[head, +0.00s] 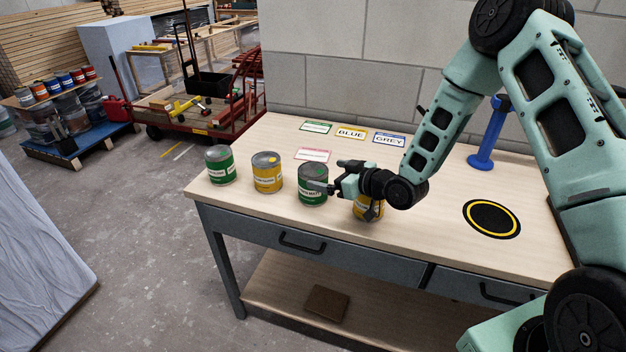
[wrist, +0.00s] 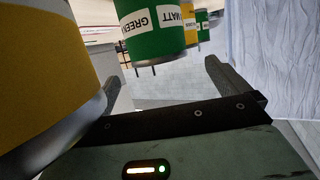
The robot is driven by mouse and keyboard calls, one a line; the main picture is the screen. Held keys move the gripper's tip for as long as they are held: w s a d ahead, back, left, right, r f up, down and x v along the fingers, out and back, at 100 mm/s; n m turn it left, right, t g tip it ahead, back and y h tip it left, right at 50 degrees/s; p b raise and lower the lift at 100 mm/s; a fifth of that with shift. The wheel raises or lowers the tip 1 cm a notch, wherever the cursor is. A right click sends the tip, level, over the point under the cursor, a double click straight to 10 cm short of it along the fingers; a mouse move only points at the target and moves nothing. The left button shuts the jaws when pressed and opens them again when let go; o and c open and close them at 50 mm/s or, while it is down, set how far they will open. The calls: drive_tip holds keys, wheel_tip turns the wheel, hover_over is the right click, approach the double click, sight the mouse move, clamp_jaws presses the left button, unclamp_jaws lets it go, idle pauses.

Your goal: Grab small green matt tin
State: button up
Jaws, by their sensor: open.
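Two green tins stand on the workbench. The one at far left is a lighter green tin (head: 220,165); the other is a darker green tin (head: 313,186) with a grey lid. In the wrist view the near green tin (wrist: 150,35) has a label reading GREEN and MATT. My gripper (head: 331,178) is open and empty, just right of the darker green tin and partly in front of it. In the wrist view this tin lies ahead, beyond and between the open fingers (wrist: 162,88). I cannot tell the tins' sizes well.
A yellow tin (head: 267,173) stands between the green ones. Another yellow tin (head: 375,210) is partly hidden by my gripper and looms close at left in the wrist view (wrist: 40,75). Label cards (head: 350,133), a blue stand (head: 482,160) and a black-yellow round mark (head: 491,218) are behind and right.

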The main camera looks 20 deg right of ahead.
sight(315, 170)
drive_tip(key=shift+p+x, duration=1.4)
drive_tip(key=shift+x, duration=2.05)
drive_tip(key=shift+d+f, duration=0.1)
drive_tip(key=shift+w, duration=0.1)
drive_tip(key=c, duration=1.4)
